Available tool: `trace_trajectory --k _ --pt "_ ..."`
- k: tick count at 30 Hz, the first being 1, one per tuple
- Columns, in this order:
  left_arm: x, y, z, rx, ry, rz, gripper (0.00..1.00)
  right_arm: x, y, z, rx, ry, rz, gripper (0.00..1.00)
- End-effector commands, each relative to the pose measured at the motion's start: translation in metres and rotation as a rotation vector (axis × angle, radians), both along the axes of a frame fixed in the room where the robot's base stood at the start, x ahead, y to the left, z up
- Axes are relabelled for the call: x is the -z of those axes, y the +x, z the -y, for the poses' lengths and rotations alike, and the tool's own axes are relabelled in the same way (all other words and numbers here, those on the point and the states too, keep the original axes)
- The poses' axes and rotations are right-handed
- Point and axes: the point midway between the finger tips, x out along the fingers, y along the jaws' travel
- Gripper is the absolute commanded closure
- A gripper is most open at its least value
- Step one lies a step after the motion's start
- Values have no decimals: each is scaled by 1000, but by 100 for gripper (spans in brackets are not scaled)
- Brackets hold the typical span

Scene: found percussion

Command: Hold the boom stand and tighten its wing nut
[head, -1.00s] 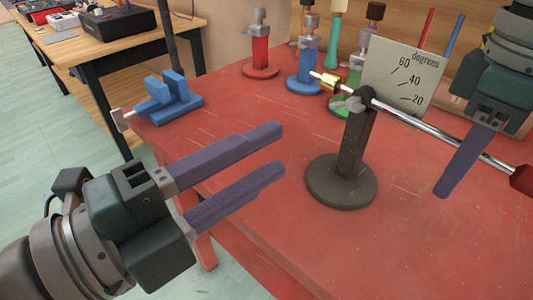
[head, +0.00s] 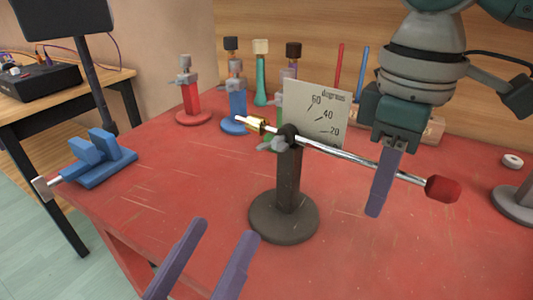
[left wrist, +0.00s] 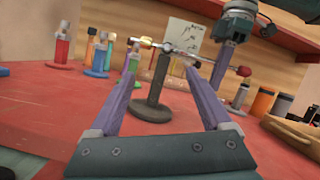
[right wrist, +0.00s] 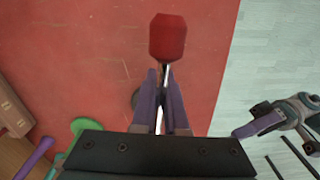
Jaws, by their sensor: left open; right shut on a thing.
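The boom stand has a dark round base (head: 284,222) and an upright dark post (head: 288,185). A chrome boom rod (head: 345,153) crosses its top, sloping down right in the head view, with a brass end (head: 256,125) and a red end piece (head: 443,189). The grey wing nut (head: 273,145) is at the post's top. My right gripper (right wrist: 160,80) is shut on the rod near the red end piece (right wrist: 168,38). My left gripper (head: 226,230) is open and empty in front of the stand. In the left wrist view its fingers frame the post (left wrist: 156,85).
A card marked in degrees (head: 317,110) stands behind the boom. Red (head: 187,100) and blue (head: 236,100) small stands are at the back left. A blue clamp-like block (head: 100,160) is at the table's left edge. The red tabletop is clear around the base.

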Motion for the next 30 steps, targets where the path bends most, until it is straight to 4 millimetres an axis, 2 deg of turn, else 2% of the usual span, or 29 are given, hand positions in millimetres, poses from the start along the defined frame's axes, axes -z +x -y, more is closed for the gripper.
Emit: trace_trajectory --k 5,8,15,21,30 --pt "-9 0 6 34 11 62 18 0 0 0 0 1 1 100" --pt "-15 12 13 35 11 63 18 0 0 0 0 1 1 100" --pt "-34 54 37 32 11 61 18 0 0 0 0 1 1 100" --pt "-45 81 51 31 12 59 18 0 0 0 0 1 1 100" --pt "-49 91 57 32 13 55 18 0 0 0 0 1 1 100"
